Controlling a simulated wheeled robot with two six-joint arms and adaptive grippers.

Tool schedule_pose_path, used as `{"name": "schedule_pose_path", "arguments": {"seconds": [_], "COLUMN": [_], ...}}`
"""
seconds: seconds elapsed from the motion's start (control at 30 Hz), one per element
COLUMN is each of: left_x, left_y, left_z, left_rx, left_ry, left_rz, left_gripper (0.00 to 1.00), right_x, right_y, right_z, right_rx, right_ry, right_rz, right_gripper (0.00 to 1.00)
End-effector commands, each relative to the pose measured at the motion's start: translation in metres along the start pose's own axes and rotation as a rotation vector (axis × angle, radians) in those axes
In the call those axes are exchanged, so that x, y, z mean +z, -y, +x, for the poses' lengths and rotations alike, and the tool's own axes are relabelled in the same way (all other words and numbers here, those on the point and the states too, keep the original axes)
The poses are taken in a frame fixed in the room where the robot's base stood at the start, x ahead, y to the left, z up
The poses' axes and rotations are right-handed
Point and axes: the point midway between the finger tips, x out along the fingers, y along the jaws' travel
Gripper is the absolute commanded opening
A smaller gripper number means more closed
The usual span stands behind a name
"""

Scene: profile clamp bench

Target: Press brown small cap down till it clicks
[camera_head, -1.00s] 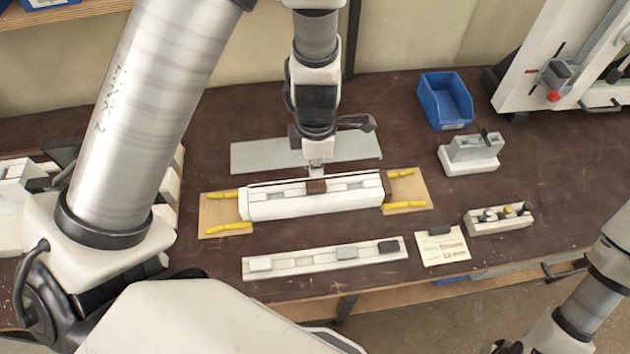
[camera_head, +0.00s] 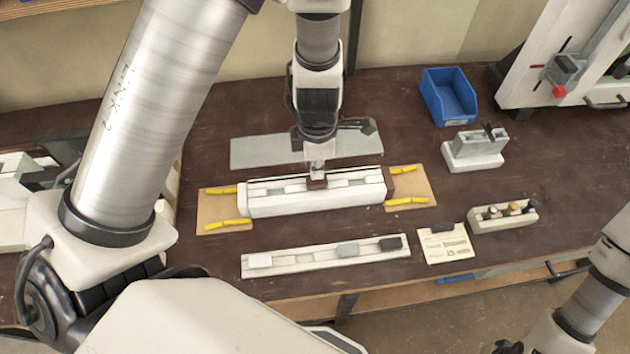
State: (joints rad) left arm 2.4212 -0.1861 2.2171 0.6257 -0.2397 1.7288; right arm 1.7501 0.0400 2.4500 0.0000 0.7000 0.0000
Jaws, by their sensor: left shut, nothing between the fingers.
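The brown small cap (camera_head: 317,184) sits in the slot of the white profile (camera_head: 285,205), near the middle of its length. My left gripper (camera_head: 317,173) is shut and empty, pointing down with its fingertips at the top of the cap and partly covering it. The fingertips look to be touching the cap; I cannot tell whether it sits fully down.
Yellow clamps on brown boards (camera_head: 408,187) flank the profile. A white rail (camera_head: 300,260) with white, grey and black caps lies in front. A blue bin (camera_head: 447,97), a grey fixture (camera_head: 474,149), a small block with pegs (camera_head: 502,216) and a card (camera_head: 446,245) stand at right.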

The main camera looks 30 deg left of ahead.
Motion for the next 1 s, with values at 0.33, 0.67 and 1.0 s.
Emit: {"name": "schedule_pose_path", "arguments": {"seconds": [0.33,0.67,1.0], "left_x": [0.000,0.000,0.000], "left_y": [0.000,0.000,0.000], "left_z": [0.000,0.005,0.013], "left_rx": [0.000,0.000,0.000], "left_ry": [0.000,0.000,0.000], "left_rz": [0.000,0.000,0.000], "left_gripper": [0.00,0.00,0.00], "right_x": [0.000,0.000,0.000], "right_y": [0.000,0.000,0.000], "right_z": [0.000,0.003,0.007], "right_rx": [0.000,0.000,0.000], "right_ry": [0.000,0.000,0.000], "right_rz": [0.000,0.000,0.000], "right_gripper": [0.00,0.00,0.00]}}
